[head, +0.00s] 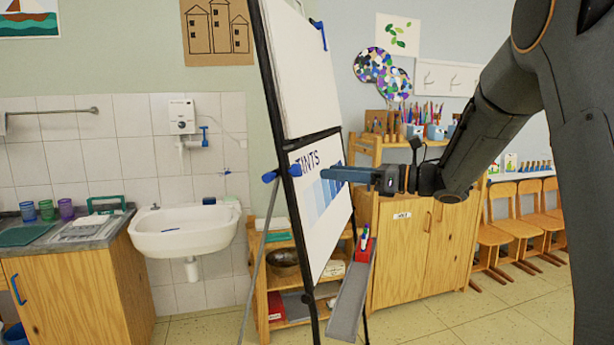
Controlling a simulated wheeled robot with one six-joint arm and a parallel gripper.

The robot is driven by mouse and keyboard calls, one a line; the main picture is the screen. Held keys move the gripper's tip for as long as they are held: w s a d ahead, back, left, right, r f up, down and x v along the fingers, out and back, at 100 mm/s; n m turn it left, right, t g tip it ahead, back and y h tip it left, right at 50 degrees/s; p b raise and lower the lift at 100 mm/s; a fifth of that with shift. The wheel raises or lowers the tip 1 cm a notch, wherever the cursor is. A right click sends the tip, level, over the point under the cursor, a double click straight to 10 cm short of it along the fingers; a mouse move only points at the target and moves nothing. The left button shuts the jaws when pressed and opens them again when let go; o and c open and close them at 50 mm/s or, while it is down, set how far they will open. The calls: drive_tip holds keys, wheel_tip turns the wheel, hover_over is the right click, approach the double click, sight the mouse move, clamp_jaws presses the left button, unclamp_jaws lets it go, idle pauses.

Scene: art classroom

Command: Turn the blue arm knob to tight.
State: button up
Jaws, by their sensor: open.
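A blue arm knob (271,176) sticks out to the left of the easel's black front leg, level with the tint chart's heading. A second blue piece (295,171) shows just right of that leg. The easel (272,92) stands in the middle, seen at a slant, with a tint chart (313,208) on its lower part. My gripper (324,174) reaches in from the right, its blue fingers pointing left across the chart. It is open and seen edge-on, with nothing visible between the fingers. The fingertips appear right of the knob and apart from it; the depth between them is unclear.
A grey tray arm (352,302) with a red holder (364,249) juts from the easel's lower part. A wooden cabinet (400,255) stands behind on the right, a white sink (185,232) on the left. Floor (410,322) at the lower right is clear.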

sight(301, 171)
drive_tip(key=a+n+p, duration=0.1)
drive_tip(key=a, duration=0.1)
drive_tip(key=a+g+p, duration=0.1)
drive_tip(key=a, duration=0.2)
drive_tip(key=a+n+p, duration=0.1)
drive_tip(key=a, duration=0.1)
drive_tip(key=shift+w+a+r+n+g+y, duration=0.1)
drive_tip(key=shift+w+a+n+g+y, duration=0.2)
drive_tip(key=shift+w, duration=0.05)
drive_tip(key=c, duration=1.1)
